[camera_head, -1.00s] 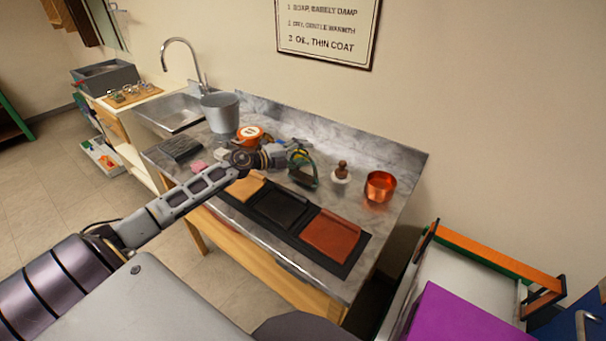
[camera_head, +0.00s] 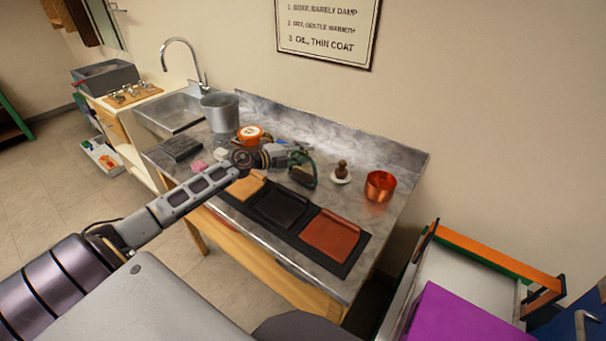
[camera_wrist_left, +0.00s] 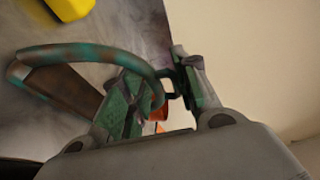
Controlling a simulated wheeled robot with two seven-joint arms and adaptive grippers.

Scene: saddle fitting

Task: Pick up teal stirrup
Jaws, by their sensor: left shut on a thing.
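The teal stirrup (camera_head: 303,170) is a patchy teal and brown arch with a brown footplate, at the middle of the metal counter in the head view. In the left wrist view the stirrup (camera_wrist_left: 95,52) shows its curved bow, running into the jaws of my left gripper (camera_wrist_left: 165,92). My left gripper (camera_head: 296,153) is shut on the stirrup at the top of its bow. In the head view the stirrup stands close to the counter top; I cannot tell whether it still touches it. My right gripper is not in view.
A black mat (camera_head: 345,262) with leather pieces lies along the counter's (camera_head: 395,215) front. A copper pot (camera_head: 380,186) and a white dish with a brown knob (camera_head: 341,173) stand to the right. A grey bucket (camera_head: 220,113) and an orange round object (camera_head: 251,133) stand left.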

